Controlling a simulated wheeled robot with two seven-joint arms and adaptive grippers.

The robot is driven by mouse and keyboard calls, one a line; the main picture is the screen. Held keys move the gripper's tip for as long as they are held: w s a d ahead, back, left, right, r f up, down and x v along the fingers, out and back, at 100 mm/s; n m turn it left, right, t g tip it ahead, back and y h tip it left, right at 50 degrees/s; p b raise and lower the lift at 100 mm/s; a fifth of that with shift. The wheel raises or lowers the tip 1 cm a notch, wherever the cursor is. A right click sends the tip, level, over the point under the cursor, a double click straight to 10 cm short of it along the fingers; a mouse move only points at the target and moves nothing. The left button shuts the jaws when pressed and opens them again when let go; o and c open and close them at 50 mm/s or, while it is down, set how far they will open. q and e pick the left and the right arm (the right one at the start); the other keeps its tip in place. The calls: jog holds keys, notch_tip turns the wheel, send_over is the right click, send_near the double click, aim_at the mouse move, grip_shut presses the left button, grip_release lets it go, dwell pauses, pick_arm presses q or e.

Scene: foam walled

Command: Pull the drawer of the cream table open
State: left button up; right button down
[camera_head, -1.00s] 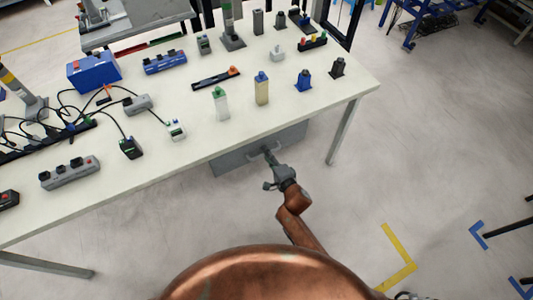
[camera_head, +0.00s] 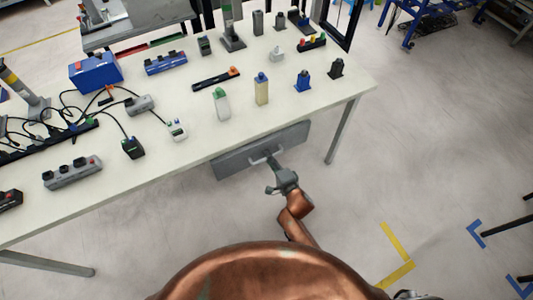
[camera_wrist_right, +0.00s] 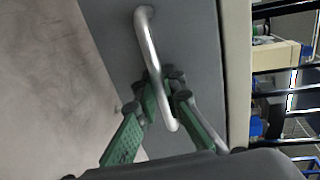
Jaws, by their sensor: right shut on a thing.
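The cream table (camera_head: 245,127) stands in front of me. Its grey drawer (camera_head: 232,165) is under the near edge, and its front shows slightly out past the tabletop edge. A pale bar handle (camera_head: 254,158) is on the drawer front. My right gripper (camera_head: 270,160) is at the handle. In the right wrist view the metal handle (camera_wrist_right: 149,45) runs between the green-sided fingers of my right gripper (camera_wrist_right: 165,88), which are shut on it. My left gripper is out of view.
A table leg (camera_head: 342,132) stands right of the drawer.

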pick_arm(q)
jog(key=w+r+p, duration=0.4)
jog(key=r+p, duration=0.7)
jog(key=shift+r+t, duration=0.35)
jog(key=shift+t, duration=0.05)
pick_arm(e)
jog(key=f+v, duration=0.2)
jog(key=v, duration=0.7)
jog(key=f+v, duration=0.2)
jog(key=v, duration=0.8)
jog(key=shift+s+d, duration=0.4)
jog(key=shift+s, duration=0.2)
jog(key=c, duration=2.3)
grip_release()
jog(key=v, duration=1.2)
jog(key=shift+r, duration=0.1)
